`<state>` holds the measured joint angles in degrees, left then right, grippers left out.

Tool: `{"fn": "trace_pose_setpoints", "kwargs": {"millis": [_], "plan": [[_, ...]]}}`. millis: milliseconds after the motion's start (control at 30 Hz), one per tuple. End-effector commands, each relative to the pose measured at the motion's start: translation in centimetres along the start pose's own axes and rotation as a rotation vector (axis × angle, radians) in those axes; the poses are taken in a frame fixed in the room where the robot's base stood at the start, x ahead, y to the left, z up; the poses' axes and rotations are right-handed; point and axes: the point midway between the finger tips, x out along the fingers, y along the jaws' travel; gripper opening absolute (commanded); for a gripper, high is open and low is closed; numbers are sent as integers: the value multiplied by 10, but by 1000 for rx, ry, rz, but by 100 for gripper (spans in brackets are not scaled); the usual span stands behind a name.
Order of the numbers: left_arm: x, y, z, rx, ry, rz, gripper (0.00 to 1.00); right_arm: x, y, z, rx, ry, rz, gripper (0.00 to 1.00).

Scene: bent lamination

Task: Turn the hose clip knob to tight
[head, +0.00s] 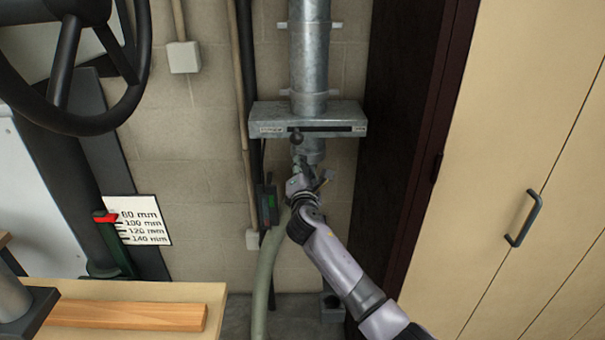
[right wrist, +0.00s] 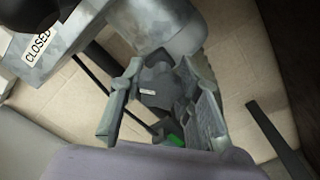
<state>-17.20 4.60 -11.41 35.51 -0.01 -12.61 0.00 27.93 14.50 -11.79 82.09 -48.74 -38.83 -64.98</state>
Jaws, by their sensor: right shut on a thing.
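My right gripper (head: 312,180) is at the lower end of the metal duct (head: 309,150), just below the damper box. In the right wrist view its two fingers stand on either side of a dark grey knob (right wrist: 158,84) with a small white mark, and the gripper is shut on it. The knob sits beside the round pipe end. In the head view the gripper hides the knob, and I cannot read its setting. A grey-green hose (head: 265,265) hangs down to the left of the gripper. My left gripper is not in view.
The damper box (head: 350,120) with a dark ball handle (head: 297,137) is just above the gripper. A dark device with a green part (head: 271,205) is on its left. A tall cupboard (head: 540,130) stands right; a wooden bench (head: 150,292) is front left.

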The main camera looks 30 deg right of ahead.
Motion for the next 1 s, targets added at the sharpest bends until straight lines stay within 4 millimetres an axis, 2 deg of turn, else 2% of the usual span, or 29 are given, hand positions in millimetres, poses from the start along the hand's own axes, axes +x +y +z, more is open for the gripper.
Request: {"fn": "trace_pose_setpoints", "kwargs": {"millis": [500,800,1000], "plan": [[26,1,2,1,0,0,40,0,-2,-2,456,1,-2,3],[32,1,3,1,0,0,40,0,-1,-1,612,1,-2,3],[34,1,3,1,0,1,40,0,-1,-1,657,1,-2,3]]}}
